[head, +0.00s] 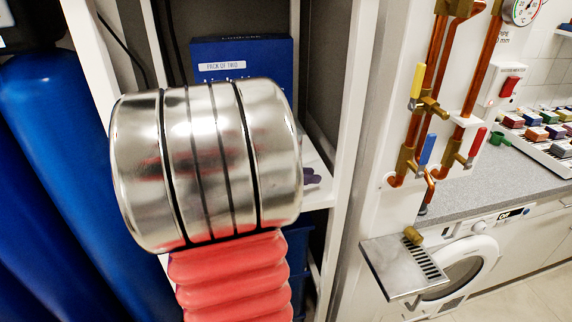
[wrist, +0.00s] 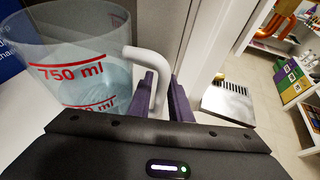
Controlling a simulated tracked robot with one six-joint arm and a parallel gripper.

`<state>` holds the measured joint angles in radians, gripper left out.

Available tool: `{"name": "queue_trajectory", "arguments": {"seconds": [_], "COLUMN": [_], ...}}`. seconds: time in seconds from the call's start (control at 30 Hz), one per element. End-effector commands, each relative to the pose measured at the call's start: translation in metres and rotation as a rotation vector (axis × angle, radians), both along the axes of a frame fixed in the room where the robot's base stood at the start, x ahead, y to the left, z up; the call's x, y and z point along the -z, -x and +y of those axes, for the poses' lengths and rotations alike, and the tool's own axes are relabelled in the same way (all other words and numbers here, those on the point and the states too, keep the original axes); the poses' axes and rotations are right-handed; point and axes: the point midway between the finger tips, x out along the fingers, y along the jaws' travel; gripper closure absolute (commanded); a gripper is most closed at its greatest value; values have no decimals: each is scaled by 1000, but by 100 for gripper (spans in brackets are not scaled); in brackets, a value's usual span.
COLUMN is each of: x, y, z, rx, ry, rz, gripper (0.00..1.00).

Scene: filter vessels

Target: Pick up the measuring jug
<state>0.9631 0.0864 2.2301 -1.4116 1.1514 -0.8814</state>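The clear measuring jug (wrist: 85,60) with red markings, including "750 ml", stands in the left of the wrist view. Its pale handle (wrist: 148,60) curves out to the right. My gripper (wrist: 163,88) has its two purple fingers close together, one on each side of the handle. The handle fills the narrow gap, so the gripper looks shut on it. The jug's lower part is hidden behind the dark gripper body. In the head view my own arm hides the jug; only a bit of purple finger shows at the shelf.
A blue box (head: 243,60) stands on the shelf behind. White shelf uprights (head: 352,100) rise close to the right of my arm. Beyond are copper pipes with valves (head: 430,105) and a metal drip tray (head: 402,265). Blue vessels (head: 60,150) stand at the left.

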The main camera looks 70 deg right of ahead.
Motion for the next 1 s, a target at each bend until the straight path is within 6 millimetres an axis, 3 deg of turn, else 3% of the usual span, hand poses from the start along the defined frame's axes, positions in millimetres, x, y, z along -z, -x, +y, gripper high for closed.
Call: {"name": "queue_trajectory", "arguments": {"seconds": [0.3, 0.57, 1.0], "x": [0, 0, -1], "y": [0, 0, 0], "z": [0, 0, 0], "rx": [0, 0, 0], "ry": [0, 0, 1], "rz": [0, 0, -1], "gripper": [83, 100, 100]}}
